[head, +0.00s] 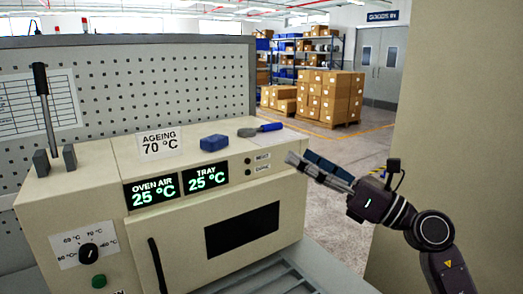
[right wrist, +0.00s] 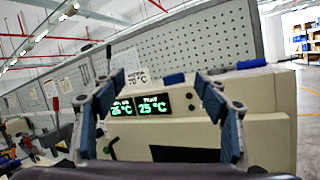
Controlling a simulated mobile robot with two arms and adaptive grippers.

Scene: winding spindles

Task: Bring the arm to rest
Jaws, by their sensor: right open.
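My right arm (head: 433,230) comes in from the lower right in the head view. Its gripper (head: 315,166) points left, near the right end of the cream ageing oven (head: 130,235). In the right wrist view the two blue-padded fingers are spread apart, with the gripper (right wrist: 158,90) empty and the oven (right wrist: 200,128) showing beyond. I cannot tell from these views whether a fingertip touches the oven. The oven displays read 25 °C for both oven air and tray. My left gripper is not in view.
A blue block (head: 214,142) and a blue-handled tool (head: 260,130) lie on the oven top. A lever (head: 44,105) stands at its left end. A pegboard panel (head: 180,80) rises behind. Stacked cartons (head: 330,98) stand far back. Floor shows free to the right of the oven.

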